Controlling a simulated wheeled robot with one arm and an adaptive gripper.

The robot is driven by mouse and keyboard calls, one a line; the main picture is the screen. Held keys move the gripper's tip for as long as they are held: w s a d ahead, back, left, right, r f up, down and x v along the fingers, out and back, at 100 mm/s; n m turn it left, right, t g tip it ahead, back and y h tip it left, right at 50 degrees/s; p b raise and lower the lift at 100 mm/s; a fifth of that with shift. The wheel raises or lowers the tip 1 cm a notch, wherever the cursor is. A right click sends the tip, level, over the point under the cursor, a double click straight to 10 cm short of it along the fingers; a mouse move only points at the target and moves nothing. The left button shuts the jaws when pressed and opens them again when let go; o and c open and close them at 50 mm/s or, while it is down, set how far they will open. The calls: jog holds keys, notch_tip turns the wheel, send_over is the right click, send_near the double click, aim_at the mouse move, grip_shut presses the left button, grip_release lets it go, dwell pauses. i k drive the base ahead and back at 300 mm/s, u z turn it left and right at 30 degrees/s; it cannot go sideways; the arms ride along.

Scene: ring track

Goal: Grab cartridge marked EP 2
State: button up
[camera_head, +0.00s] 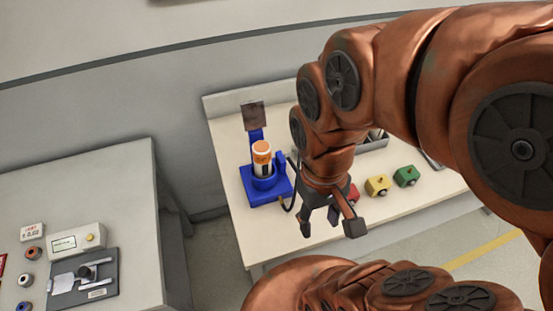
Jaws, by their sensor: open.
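A small cylinder with an orange top and a white and dark body (262,157) stands upright in a blue holder (267,188) on the left part of the white table. It looks like a cartridge, but its marking is too small to read. My gripper (329,226) is open and empty, pointing down to the right of the blue holder and apart from it, near the table's front edge. My arm comes in from the right and hides part of the table.
Red, yellow (377,185) and green (406,176) blocks stand right of my gripper, with a grey tray (374,143) behind them. A dark square plate (254,115) rises behind the holder. A grey bench (120,190) with instruments stands at left, across a gap.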

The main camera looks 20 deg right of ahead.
aim_at(262, 150)
jog(key=z, duration=1.75)
jog(key=k, duration=1.2)
jog(key=u, duration=2.25)
